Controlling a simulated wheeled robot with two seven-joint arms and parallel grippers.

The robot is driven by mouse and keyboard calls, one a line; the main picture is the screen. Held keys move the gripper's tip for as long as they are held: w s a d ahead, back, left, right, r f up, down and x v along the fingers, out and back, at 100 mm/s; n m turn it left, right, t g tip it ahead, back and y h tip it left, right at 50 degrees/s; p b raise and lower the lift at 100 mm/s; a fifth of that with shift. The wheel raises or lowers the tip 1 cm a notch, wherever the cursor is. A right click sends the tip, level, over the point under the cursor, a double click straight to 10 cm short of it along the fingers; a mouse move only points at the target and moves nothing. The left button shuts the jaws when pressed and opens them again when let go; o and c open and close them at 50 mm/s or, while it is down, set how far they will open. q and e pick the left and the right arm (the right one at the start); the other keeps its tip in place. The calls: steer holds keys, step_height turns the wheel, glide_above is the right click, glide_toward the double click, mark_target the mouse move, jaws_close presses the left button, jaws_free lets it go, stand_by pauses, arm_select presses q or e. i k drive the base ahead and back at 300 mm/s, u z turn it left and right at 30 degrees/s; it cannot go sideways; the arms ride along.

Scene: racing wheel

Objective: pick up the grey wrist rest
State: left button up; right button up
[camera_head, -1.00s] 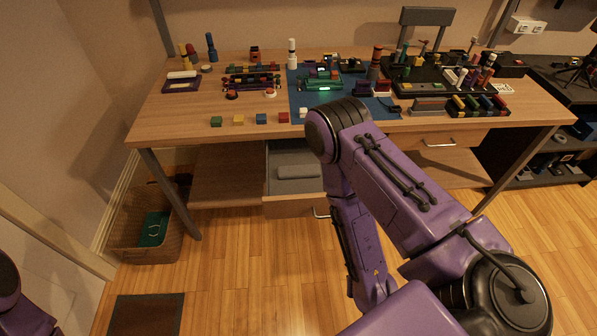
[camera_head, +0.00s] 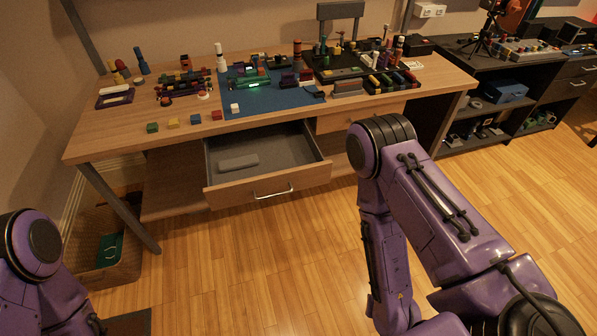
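The grey wrist rest (camera_head: 238,162) is a rounded grey bar lying in the open drawer (camera_head: 268,184) under the desk, towards the drawer's left side. Nothing covers it. My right arm stands to the right of the drawer, apart from it, and its gripper is out of the picture. My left arm shows at the lower left edge, and its gripper is also not visible. Neither arm touches the wrist rest.
The wooden desk (camera_head: 110,128) holds coloured cubes, a blue mat (camera_head: 262,98) and several small parts. A wicker basket (camera_head: 128,262) stands on the floor at left. A dark shelf unit (camera_head: 500,95) stands at right. The wooden floor before the drawer is clear.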

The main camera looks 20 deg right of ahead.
mark_target(250, 160)
steer(key=z, duration=1.3)
steer(key=i, duration=0.65)
steer(key=u, duration=0.25)
